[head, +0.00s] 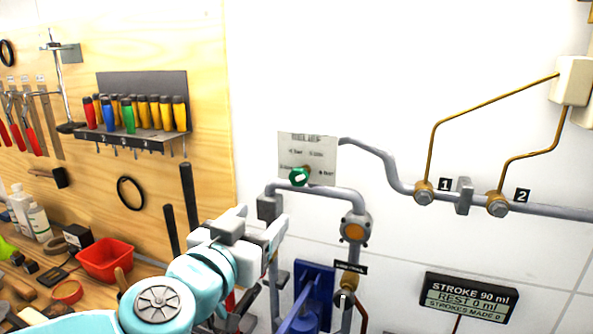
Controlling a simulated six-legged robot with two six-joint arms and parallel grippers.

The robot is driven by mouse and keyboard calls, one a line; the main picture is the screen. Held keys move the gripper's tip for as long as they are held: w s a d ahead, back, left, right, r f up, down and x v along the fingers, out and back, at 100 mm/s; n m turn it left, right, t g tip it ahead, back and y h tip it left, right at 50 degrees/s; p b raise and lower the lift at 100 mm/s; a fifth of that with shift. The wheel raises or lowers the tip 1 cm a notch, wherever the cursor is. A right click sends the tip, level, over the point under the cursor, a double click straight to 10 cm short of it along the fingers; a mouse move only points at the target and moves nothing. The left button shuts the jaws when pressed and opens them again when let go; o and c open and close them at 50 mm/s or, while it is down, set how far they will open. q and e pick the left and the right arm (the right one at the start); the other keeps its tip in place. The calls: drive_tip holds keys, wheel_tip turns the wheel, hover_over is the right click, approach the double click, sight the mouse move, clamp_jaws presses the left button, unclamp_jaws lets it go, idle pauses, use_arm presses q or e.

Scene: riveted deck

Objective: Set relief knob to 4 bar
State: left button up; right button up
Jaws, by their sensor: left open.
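The relief knob is a green knob with a pale pointer mark (299,177), at the lower left of a grey label plate (322,152) on the white wall. The plate carries several small markings, too small to read, so I cannot tell the knob's setting. My left gripper (262,224) is open and empty, below and to the left of the knob and apart from it in the picture. My right gripper is not in view.
Grey pipe (390,170) runs right to fittings marked 1 and 2. A blue pump part (308,300) stands below the knob. A screwdriver rack (140,138) and a red bin (105,262) are left.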

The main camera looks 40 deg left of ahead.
use_arm(q)
drive_tip(key=r, duration=0.1)
drive_tip(key=b, duration=0.2)
approach(296, 179)
drive_tip(key=x, duration=0.9)
drive_tip(key=shift+w+a+b, duration=0.1)
drive_tip(key=shift+w+b, duration=0.25)
drive_tip(key=shift+w, duration=0.3)
drive_tip(key=shift+r, duration=0.1)
drive_tip(key=shift+w+a, duration=0.1)
drive_tip(key=c, duration=1.1)
